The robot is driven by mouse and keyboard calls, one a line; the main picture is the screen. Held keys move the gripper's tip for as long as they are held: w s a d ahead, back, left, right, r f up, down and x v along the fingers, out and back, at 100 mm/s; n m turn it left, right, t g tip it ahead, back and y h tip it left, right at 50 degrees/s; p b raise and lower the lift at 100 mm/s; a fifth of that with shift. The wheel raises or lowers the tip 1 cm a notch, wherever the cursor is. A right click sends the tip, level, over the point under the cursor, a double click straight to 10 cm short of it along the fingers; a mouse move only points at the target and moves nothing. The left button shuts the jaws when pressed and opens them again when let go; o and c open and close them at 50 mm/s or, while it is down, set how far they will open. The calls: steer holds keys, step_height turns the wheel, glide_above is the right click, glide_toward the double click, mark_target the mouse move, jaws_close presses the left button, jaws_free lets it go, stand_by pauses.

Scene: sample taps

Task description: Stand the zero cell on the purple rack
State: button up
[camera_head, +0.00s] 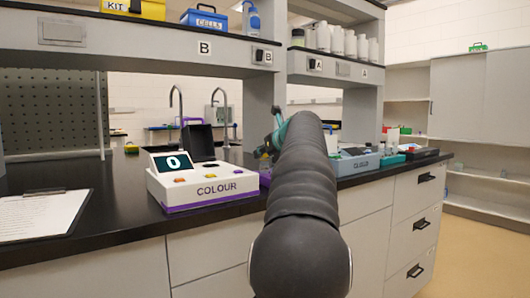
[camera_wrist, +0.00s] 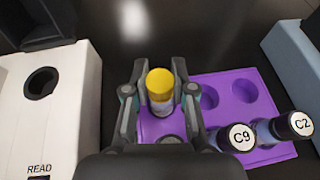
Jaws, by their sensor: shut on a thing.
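My gripper (camera_wrist: 160,100) is shut on a small clear cell with a yellow cap (camera_wrist: 160,84); no lettering shows on the cap. It holds the cell upright above or at the left part of the purple rack (camera_wrist: 228,107). Whether the cell's foot is in a hole is hidden. The rack has open round holes at its far side and another, partly hidden, close to my gripper. In the head view my arm covers most of the rack (camera_head: 265,178) and the held cell cannot be made out clearly.
Two black-capped cells, C9 (camera_wrist: 240,138) and C2 (camera_wrist: 300,125), stand at the rack's near right. The white COLOUR meter (camera_head: 200,188), reading 0, is to the left; its round well (camera_wrist: 40,82) looks empty. A blue-grey device (camera_wrist: 298,55) is at right.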

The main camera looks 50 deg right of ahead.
steer(key=shift+f, duration=0.25)
steer(key=o, duration=1.6)
steer(key=shift+r+p+v, duration=0.2)
steer(key=shift+p+v, duration=0.3)
steer(key=shift+v, duration=1.1)
steer(key=shift+r+p+v, duration=0.25)
steer(key=shift+p+v, duration=0.25)
steer(key=shift+v, duration=1.05)
steer(key=shift+w, duration=0.1)
